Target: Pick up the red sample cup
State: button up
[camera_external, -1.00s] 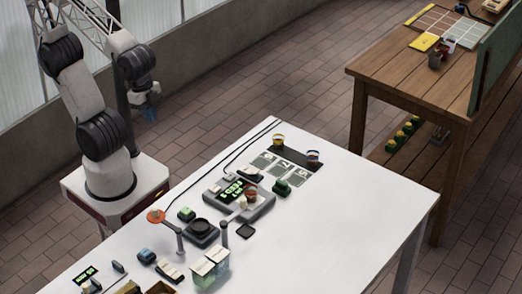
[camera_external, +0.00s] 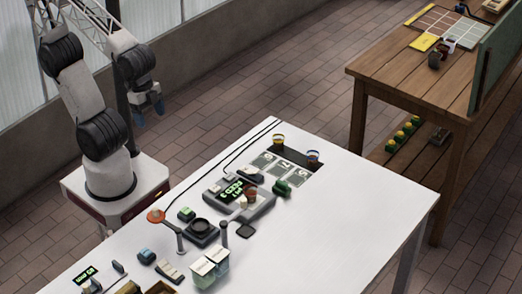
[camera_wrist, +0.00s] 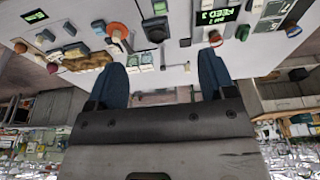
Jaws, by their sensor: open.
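A small reddish-brown cup (camera_external: 251,190), which looks like the red sample cup, stands on the grey device with a green-lit display (camera_external: 232,188) on the white table. A red round item (camera_wrist: 215,38), probably the same cup, shows beside the lit display in the wrist view. My gripper (camera_external: 150,110) is open and empty, well apart from the cup, in the air beyond the table's left side. Its two blue fingers (camera_wrist: 163,78) are spread in the wrist view, with nothing between them.
An orange disc on a post (camera_external: 156,216) and a dark post (camera_external: 224,235) rise near the device. Two banded cups, (camera_external: 278,140) and (camera_external: 313,156), stand on a dark strip at the back. The right part of the white table (camera_external: 350,215) is clear.

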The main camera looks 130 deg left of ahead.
jog(key=m+g, duration=0.3)
jog(key=m, duration=0.6)
send_over(251, 194)
jog(key=s+a, duration=0.1)
jog(key=s, duration=0.1)
notch_tip(251, 194, down, 20)
jog(key=shift+w+a+r, duration=0.1)
jog(key=shift+w+a, duration=0.05)
jog(key=shift+w+a+f, duration=0.1)
jog(key=shift+f, duration=0.15)
jog(key=shift+f, duration=1.3)
